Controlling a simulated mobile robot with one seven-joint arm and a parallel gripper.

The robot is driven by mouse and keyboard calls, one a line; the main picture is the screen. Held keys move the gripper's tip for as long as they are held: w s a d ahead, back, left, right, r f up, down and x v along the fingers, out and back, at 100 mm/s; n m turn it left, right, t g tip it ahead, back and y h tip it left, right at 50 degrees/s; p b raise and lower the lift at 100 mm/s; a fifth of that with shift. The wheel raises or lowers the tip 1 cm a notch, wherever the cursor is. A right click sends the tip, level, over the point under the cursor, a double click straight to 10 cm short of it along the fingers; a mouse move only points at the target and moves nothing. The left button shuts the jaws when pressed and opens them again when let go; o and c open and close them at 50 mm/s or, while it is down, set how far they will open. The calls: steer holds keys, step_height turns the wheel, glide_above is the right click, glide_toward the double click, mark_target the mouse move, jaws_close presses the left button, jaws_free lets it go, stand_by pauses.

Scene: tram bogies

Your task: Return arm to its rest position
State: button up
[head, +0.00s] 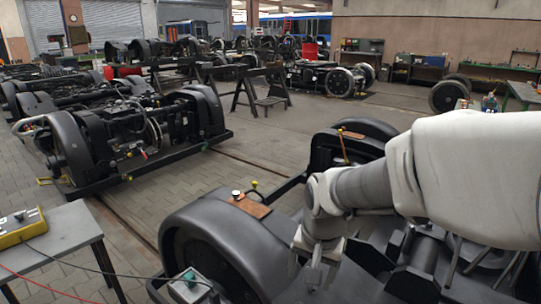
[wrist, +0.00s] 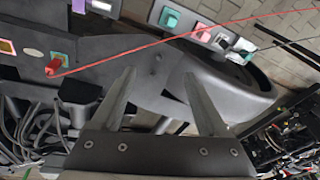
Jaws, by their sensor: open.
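My white arm reaches in from the right in the head view, and its wrist and gripper (head: 318,268) hang down over the near black bogie (head: 220,232). In the wrist view my gripper (wrist: 159,74) has its two fingers spread apart with nothing between them. Behind the fingers lies a dark grey bogie frame (wrist: 150,65). From this view I cannot tell whether the fingertips touch it. Part of the near bogie is hidden behind my arm.
A yellow box (head: 22,226) sits on a grey table (head: 62,236) at left. A red plug (wrist: 54,66) and red cable (wrist: 120,55) lie by the fingers. Another bogie (head: 120,130) stands beyond. A trestle (head: 262,88) stands farther back. Paved floor (head: 185,185) between the bogies is clear.

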steer(key=s+d+r+n+t, duration=0.2)
steer(key=s+d+r, duration=0.1)
steer(key=s+r, duration=0.3)
steer(key=s+d+r+n+t, duration=0.1)
steer(key=s+d+r+n, duration=0.2)
steer(key=s, duration=0.4)
step_height(320, 180, up, 20)
steer(key=p, duration=1.8)
steer(key=shift+s+f+m+p, duration=0.25)
steer(key=shift+s+m+p, duration=0.15)
